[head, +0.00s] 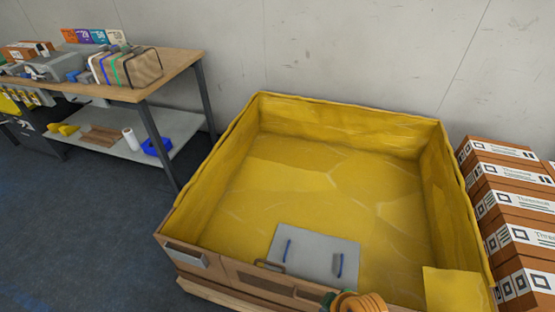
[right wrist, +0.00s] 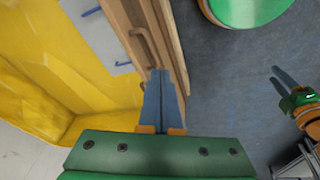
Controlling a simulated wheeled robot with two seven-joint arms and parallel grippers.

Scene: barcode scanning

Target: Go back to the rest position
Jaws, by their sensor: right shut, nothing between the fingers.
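My right gripper (right wrist: 160,85) shows in the right wrist view with its two blue fingers together and nothing between them. Its tips are close to the crate's wooden outer wall and a metal handle (right wrist: 146,48). In the head view only a green and orange part of my right arm shows at the bottom edge; the fingers are not clear there. My left gripper (right wrist: 280,78) shows at the right of the right wrist view, with blue fingers apart and empty, above the floor.
A large wooden crate with a yellow liner (head: 435,150) fills the centre. A grey panel with blue handles (head: 315,250) lies inside its near side. Stacked brown boxes (head: 510,200) stand at right. A cluttered table (head: 170,72) stands at left, with open floor (head: 80,230) before it.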

